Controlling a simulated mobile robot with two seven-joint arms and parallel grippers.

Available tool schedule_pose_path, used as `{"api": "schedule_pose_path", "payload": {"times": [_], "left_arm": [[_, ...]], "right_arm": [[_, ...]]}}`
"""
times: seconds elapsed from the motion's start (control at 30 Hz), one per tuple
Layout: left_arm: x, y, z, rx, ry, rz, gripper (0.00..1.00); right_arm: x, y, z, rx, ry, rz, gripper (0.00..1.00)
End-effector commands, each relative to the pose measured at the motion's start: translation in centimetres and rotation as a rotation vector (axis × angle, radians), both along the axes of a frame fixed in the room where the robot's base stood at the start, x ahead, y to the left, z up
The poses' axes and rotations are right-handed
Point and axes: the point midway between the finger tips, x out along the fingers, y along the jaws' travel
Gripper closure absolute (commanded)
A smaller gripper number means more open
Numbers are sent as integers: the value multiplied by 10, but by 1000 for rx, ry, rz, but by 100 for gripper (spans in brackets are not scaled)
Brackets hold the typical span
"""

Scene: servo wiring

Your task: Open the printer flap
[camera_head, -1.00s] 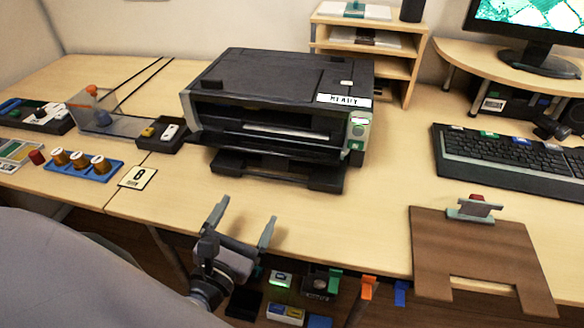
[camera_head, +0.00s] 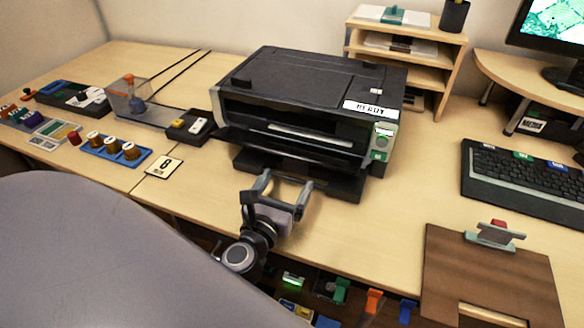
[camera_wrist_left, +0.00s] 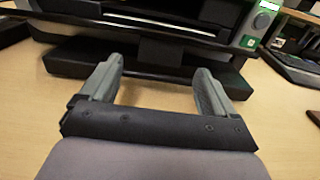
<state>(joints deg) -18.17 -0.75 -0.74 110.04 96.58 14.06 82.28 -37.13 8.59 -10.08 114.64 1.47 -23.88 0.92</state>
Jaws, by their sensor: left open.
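The black printer (camera_head: 315,85) stands on the desk in the head view, with a label reading READY on its top front edge. Its front has a dark opening with a pale strip inside, and a dark flap or tray edge (camera_head: 285,150) juts out below it. A lower black tray (camera_head: 335,182) sits near the desk. My left gripper (camera_head: 284,180) is open and empty, just in front of the lower tray. In the left wrist view its two fingers (camera_wrist_left: 157,80) point at the printer (camera_wrist_left: 170,25), spread apart. My right gripper is not in view.
A spool holder (camera_head: 115,150) and a card marked 8 (camera_head: 164,167) lie to the left. A keyboard (camera_head: 525,180) and a clipboard (camera_head: 490,270) are to the right. A wooden shelf (camera_head: 455,45) stands behind the printer.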

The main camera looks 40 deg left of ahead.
Motion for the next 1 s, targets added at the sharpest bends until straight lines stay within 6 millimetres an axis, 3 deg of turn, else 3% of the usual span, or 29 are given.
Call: {"api": "schedule_pose_path", "payload": {"times": [0.3,0.7,0.77,0.97,1.0], "left_arm": [[35,9,1,1,-1,1,11],[41,10,0,1,0,1,11],[41,10,0,2,0,1,27],[40,10,0,2,0,1,91],[40,10,0,2,0,1,91]], "right_arm": [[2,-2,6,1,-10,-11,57],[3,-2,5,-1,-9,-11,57],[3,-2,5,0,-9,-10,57],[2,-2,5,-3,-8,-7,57],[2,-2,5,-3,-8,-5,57]]}}
